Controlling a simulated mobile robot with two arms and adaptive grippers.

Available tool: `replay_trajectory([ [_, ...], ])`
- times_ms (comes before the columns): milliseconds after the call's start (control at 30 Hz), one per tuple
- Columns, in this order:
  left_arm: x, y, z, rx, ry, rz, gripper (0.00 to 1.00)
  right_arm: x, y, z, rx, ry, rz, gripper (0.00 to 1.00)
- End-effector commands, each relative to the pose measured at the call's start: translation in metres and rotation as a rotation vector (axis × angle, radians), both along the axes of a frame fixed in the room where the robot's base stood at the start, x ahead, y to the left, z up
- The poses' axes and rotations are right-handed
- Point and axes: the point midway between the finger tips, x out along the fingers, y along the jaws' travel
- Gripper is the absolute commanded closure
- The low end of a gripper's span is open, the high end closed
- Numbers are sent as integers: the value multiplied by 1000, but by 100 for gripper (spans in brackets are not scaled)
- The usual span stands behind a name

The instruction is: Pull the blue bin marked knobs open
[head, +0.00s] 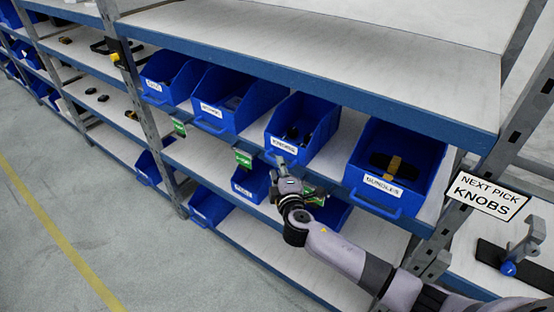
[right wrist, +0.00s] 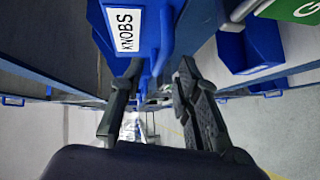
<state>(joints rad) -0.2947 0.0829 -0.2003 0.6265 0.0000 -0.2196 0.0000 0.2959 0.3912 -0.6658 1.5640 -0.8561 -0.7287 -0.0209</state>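The blue knobs bin (head: 314,146) stands on the middle shelf, with dark pieces inside and a white KNOBS label (head: 284,146) on its front. The label also shows in the right wrist view (right wrist: 124,32), turned sideways. My right gripper (head: 283,170) is at the bin's front, just below the label. In the right wrist view my right gripper (right wrist: 155,88) has its two dark fingers apart, with the bin's blue handle (right wrist: 152,76) seen between them. I cannot tell whether either finger touches the handle. My left gripper is not in view.
A blue bin with another label (head: 420,160) stands to the right, and more blue bins (head: 238,106) to the left. Lower bins (head: 252,182) sit beneath. A sign reading KNOBS (head: 488,194) hangs at the right upright. The floor (head: 60,200) at the left is clear.

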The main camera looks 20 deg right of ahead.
Motion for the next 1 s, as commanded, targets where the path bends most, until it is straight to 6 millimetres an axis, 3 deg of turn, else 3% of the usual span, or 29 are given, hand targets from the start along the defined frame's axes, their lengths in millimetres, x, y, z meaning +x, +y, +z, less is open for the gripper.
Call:
replay_trajectory([
  [300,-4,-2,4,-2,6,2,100,35,-3,-5,-1,0,0,70],
  [700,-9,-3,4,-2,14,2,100,40,-4,-6,0,1,1,70],
  [1000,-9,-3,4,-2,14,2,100,40,-5,-6,-1,1,0,90],
])
